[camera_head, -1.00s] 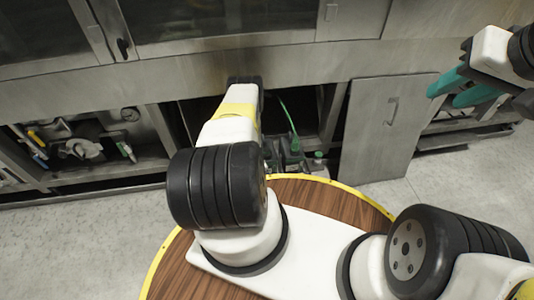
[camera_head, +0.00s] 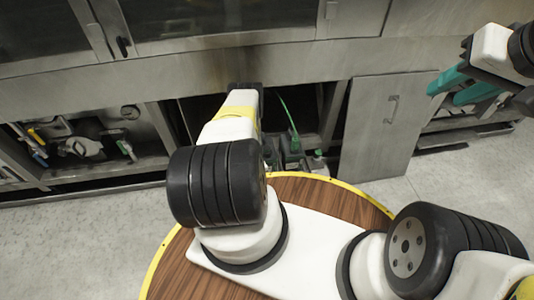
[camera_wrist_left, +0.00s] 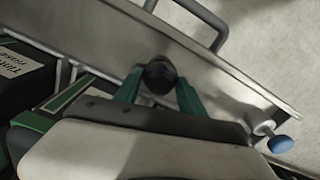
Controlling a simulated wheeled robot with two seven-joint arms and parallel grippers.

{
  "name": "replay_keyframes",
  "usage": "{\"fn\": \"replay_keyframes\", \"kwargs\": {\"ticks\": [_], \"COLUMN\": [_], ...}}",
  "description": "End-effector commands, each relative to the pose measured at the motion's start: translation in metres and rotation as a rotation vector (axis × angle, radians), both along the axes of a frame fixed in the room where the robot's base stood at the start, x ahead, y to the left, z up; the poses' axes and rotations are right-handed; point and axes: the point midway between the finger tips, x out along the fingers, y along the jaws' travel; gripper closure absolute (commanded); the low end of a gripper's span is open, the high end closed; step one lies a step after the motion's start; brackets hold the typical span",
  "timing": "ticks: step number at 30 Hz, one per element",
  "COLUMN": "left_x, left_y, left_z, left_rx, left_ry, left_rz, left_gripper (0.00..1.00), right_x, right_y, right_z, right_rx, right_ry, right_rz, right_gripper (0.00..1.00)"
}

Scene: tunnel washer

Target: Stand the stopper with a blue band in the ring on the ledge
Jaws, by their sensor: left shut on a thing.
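In the left wrist view, my left gripper (camera_wrist_left: 158,88) has its two green fingers shut on a dark round piece (camera_wrist_left: 160,74). I see that piece end-on, and no blue band shows on it, so I cannot tell for sure that it is the stopper. A small pale cylinder with a blue end (camera_wrist_left: 281,144) shows at the right, apart from the fingers. I cannot make out the ring on the ledge. In the head view my left arm hides its own gripper. My right gripper (camera_head: 446,96) is open and empty at the upper right, its teal fingers apart.
A grey metal panel with a handle (camera_head: 375,130) stands before the machine's lower opening; a handled panel (camera_wrist_left: 232,68) also lies close beyond the left fingers. Dark boxes (camera_wrist_left: 22,82) are at the left in that view. A green hose (camera_head: 288,115) hangs in the opening.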

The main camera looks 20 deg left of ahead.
Motion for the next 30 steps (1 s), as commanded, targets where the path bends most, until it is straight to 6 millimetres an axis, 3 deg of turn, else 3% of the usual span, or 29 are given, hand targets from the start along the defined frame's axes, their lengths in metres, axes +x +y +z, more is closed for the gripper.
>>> {"fn": "replay_keyframes", "kwargs": {"ticks": [25, 26, 29, 30], "left_x": [-0.0001, -0.0001, -0.0001, -0.0001], "left_y": [0.0001, 0.0001, 0.0001, 0.0001], "left_z": [-0.0074, -0.0074, -0.0074, -0.0073], "left_rx": [0.0, 0.0, 0.0, 0.0], "left_ry": [0.0, 0.0, 0.0, 0.0], "left_rz": [0.0, 0.0, 0.0, 0.0], "left_gripper": [1.0, 0.49, 0.29, 0.27], "right_x": [0.0, 0.0, 0.0, 0.0], "right_y": [0.0, 0.0, 0.0, 0.0], "right_z": [0.0, 0.0, 0.0, 0.0], "right_rx": [0.0, 0.0, 0.0, 0.0], "right_ry": [0.0, 0.0, 0.0, 0.0], "right_rz": [0.0, 0.0, 0.0, 0.0], "right_gripper": [0.64, 0.64, 0.64, 0.64]}}
